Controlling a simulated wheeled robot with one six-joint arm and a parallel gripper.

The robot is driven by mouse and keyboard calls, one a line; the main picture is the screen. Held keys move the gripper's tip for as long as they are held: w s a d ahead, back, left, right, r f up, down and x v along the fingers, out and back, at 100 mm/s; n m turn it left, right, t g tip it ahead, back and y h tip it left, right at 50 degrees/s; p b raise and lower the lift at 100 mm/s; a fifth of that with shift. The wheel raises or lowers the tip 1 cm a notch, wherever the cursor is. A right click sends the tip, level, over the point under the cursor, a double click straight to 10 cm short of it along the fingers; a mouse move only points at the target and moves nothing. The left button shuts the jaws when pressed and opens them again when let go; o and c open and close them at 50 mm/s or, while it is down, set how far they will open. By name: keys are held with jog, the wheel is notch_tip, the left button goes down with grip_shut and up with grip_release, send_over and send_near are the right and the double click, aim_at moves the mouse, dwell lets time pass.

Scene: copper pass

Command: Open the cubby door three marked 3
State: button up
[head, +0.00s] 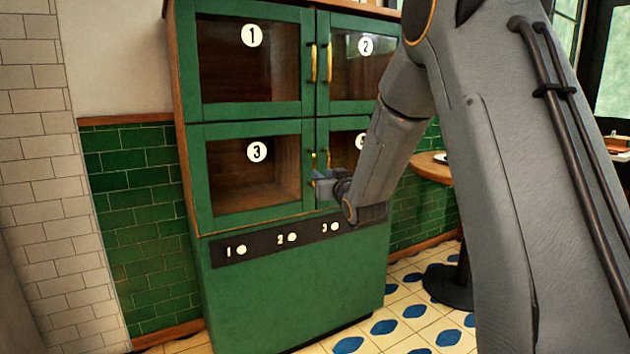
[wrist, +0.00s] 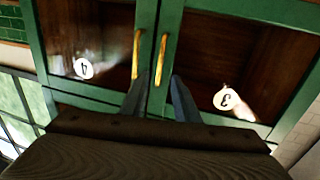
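The cubby door marked 3 (head: 203,186) is the lower left door of a green cabinet, glass-fronted in a green frame. It looks shut. Its upright brass handle (head: 313,163) is on its right edge. In the wrist view, turned upside down, door 3 (wrist: 282,120) is on the right, with its handle (wrist: 160,60) near the middle. My gripper (head: 316,184) is at the lower part of this handle in the head view. In the wrist view my gripper (wrist: 156,82) has its fingers apart, with the handle beyond and between them. Contact cannot be told.
Door 4's handle (wrist: 136,54) stands close beside door 3's, in line with my left finger in the wrist view. Doors 1 (head: 252,108) and 2 (head: 366,44) are above. A black strip (head: 262,247) with numbered white buttons runs below. A round table (head: 432,168) stands at right.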

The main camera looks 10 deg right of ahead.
aim_at(314, 167)
jog(key=shift+w+a+r+b, duration=0.1)
jog(key=shift+w+a+b, duration=0.1)
jog(key=shift+w, duration=1.1)
jog(key=shift+w+a+f+b, duration=0.1)
jog(key=shift+w+b, duration=0.05)
jog(key=shift+w, duration=1.2)
jog(key=shift+w+a+r+b, duration=0.1)
jog(key=shift+w+a+b, duration=0.1)
jog(key=shift+w, duration=1.1)
grip_shut()
